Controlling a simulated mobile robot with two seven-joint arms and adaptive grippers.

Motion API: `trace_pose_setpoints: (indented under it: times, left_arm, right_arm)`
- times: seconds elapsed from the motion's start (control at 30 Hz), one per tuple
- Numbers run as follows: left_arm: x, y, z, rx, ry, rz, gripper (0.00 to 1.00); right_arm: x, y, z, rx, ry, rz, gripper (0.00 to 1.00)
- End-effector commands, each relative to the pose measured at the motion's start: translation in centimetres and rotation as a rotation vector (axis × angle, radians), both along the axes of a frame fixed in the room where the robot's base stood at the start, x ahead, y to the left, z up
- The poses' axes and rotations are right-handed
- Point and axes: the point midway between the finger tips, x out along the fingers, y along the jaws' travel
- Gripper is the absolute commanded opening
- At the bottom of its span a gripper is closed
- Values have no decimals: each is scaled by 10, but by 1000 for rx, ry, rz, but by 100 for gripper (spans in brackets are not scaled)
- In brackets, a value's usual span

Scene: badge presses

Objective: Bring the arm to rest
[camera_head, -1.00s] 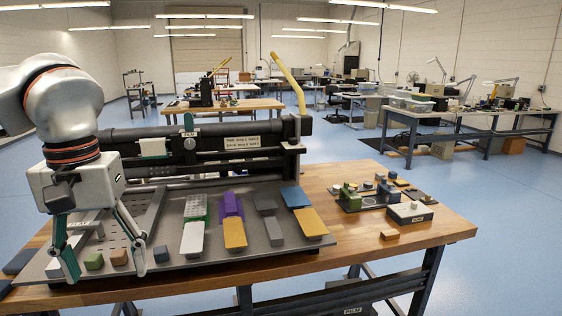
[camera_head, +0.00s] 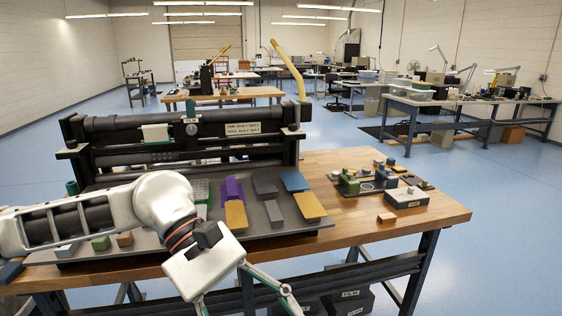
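My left arm comes in from the left, and its gripper (camera_head: 246,306) hangs low in front of the table's front edge. Its two green-and-grey fingers are spread wide, with nothing seen between them; the left finger runs out of the bottom of the picture. The arm covers part of the dark press plate (camera_head: 290,231) and some pieces on it. My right gripper is not in view.
The press (camera_head: 97,130) stands on the wooden table (camera_head: 440,214). Yellow (camera_head: 308,207), purple, blue and grey pieces lie on its plate. A small fixture (camera_head: 405,198) stands at right.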

Motion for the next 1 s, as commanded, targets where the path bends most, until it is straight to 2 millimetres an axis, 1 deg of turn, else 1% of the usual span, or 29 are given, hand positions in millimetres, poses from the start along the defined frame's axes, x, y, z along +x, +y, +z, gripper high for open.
trace_pose_setpoints:
  times: [0.03, 0.1, 0.2, 0.27, 0.37, 0.47, 0.5, 0.57, 0.63, 0.67, 0.77, 0.8, 0.87, 0.9, 0.97, 1.0]
  left_arm:
    - [-9, -17, 1, -51, 88, 31, 64]
    - [-16, -37, 10, -115, 212, 86, 64]
    - [-21, -63, 24, -205, 402, 170, 64]
    - [-21, -75, 34, -253, 523, 222, 64]
    - [-13, -89, 50, -329, 737, 309, 64]
    - [2, -98, 62, -398, 964, 398, 64]
    - [10, -99, 66, -425, 1058, 435, 64]
    - [24, -99, 69, -461, 1202, 488, 64]
    - [44, -95, 69, -502, 1374, 550, 64]
    - [52, -92, 67, -519, 1449, 576, 64]
    - [83, -80, 54, -572, 1706, 662, 64]
    - [96, -73, 45, -593, 1809, 697, 64]
    - [113, -61, 29, -623, 1969, 746, 64]
    - [125, -52, 15, -644, 2075, 778, 64]
    - [140, -36, -9, -676, 2237, 825, 64]
    - [148, -25, -27, -698, 2345, 855, 64]
  right_arm:
    - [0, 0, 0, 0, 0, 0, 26]
    - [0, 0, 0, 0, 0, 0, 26]
    - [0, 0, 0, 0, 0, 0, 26]
    - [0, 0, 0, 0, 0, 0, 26]
    - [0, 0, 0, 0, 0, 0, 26]
    - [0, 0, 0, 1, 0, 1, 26]
    - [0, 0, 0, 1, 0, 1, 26]
    - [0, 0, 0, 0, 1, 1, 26]
    - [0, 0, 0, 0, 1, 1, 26]
    - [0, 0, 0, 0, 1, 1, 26]
    - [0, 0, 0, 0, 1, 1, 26]
    - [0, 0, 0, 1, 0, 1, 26]
    - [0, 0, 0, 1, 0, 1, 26]
    - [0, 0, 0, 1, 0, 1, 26]
    - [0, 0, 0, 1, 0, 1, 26]
    - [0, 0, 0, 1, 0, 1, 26]
